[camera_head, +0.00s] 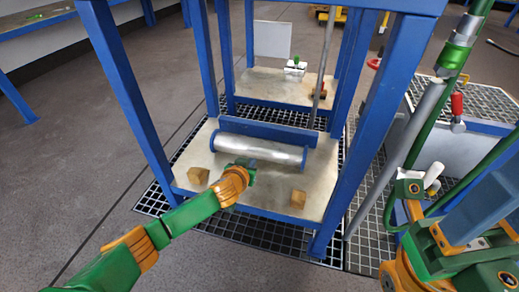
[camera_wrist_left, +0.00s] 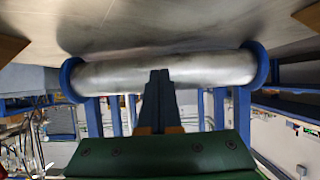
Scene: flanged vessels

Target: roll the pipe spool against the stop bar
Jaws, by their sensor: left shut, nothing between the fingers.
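The pipe spool (camera_head: 258,150), a silver cylinder with blue end flanges, lies on its side on the metal shelf of a blue frame. It also spans the left wrist view (camera_wrist_left: 205,70). The blue stop bar (camera_head: 268,129) runs just behind it, roughly parallel; I cannot tell if they touch. My left gripper (camera_head: 250,172) is shut and empty at the near side of the spool. In the left wrist view its fingers (camera_wrist_left: 158,85) overlap the middle of the spool; contact is unclear. My right arm shows at the right, but its fingers do not show.
Blue posts (camera_head: 125,90) rise at the shelf's sides. A second shelf (camera_head: 265,88) with small items stands behind. A grated bench (camera_head: 480,100) stands at the right.

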